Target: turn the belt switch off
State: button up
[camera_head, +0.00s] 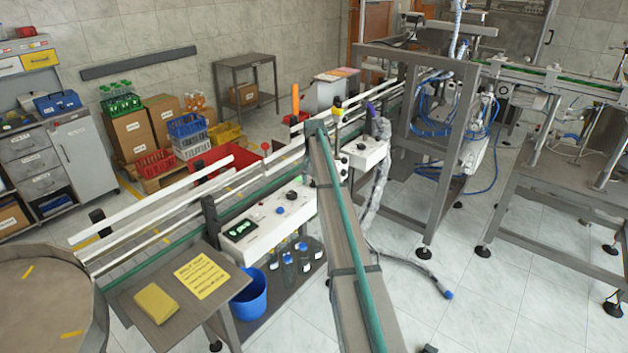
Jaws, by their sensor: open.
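A long white control box (270,222) sits on the side of the conveyor, left of centre. It carries a dark display with green digits (241,229), a black rotary knob (292,195) and a few small buttons. A smaller white box (366,151) with dark knobs on its front stands further back, right of the conveyor corner. Labels are too small to read, so I cannot tell which control is the belt switch or how it is set. My gripper is not in view.
A conveyor arm with a green guide (345,225) runs toward me at centre. A side table (190,314) holds a yellow sponge (156,303) and a yellow note (202,277). A blue bucket (249,297) and bottles (289,268) stand below. Floor at right is mostly clear.

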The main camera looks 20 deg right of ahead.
jog(key=c, duration=1.1)
jog(key=shift+c, duration=0.2)
jog(key=shift+n, duration=0.3)
jog(key=n+b, duration=0.2)
jog(key=n, duration=0.2)
jog(key=shift+f+n+b, duration=0.1)
jog(key=shift+n+b, duration=0.2)
jog(key=n+b, duration=0.1)
jog(key=n, duration=0.5)
jog(key=shift+n+b, duration=0.3)
jog(key=shift+b, duration=0.1)
jog(key=o, duration=1.1)
